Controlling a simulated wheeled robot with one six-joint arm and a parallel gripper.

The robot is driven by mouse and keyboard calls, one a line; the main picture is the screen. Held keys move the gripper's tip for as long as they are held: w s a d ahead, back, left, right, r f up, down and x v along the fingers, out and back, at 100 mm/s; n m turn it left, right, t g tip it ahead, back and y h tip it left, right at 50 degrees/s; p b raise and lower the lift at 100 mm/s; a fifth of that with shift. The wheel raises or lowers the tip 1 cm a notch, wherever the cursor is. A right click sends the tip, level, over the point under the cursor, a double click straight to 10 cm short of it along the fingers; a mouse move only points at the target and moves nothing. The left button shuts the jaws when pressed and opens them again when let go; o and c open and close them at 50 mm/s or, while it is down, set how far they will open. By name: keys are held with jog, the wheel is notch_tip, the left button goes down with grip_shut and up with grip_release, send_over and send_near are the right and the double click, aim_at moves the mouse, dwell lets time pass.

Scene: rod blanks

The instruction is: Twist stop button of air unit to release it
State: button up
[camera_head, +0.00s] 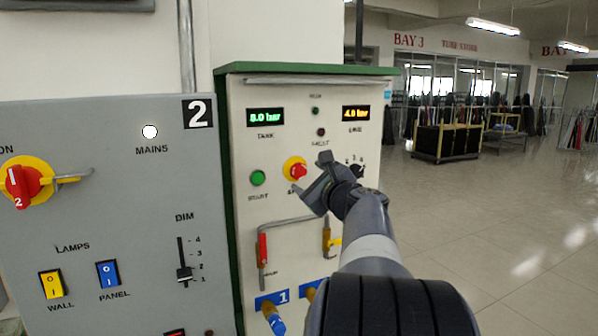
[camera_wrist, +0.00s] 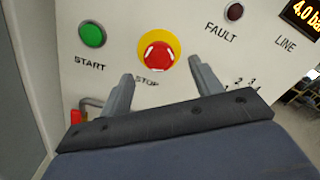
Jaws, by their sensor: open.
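The stop button (camera_head: 296,170) is a red knob on a yellow round base, on the white front of the air unit (camera_head: 290,205). In the wrist view the stop button (camera_wrist: 158,57) shows pale marks on its face, above the word STOP. My gripper (camera_head: 311,176) is in front of the panel, just right of and below the button in the head view. In the wrist view its two fingers (camera_wrist: 160,80) are apart, with the button between and beyond their tips. The fingers do not appear to touch it. Nothing is held.
A green start button (camera_wrist: 92,35) sits left of the stop button, and a dark fault lamp (camera_wrist: 234,12) is up and right. A selector knob (camera_head: 357,171) is right of my gripper. Pipes with a red handle (camera_head: 263,249) stick out below. Open floor lies right.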

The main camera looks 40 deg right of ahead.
aim_at(300, 171)
jog(key=shift+p+x, duration=0.35)
jog(key=shift+x, duration=1.7)
jog(key=c, duration=1)
jog(key=shift+m, duration=0.3)
jog(key=m+p, duration=0.2)
jog(key=m, duration=0.2)
jog(key=shift+s+a+r, duration=0.1)
jog(key=shift+m+p, duration=0.7)
jog(key=shift+m, duration=0.8)
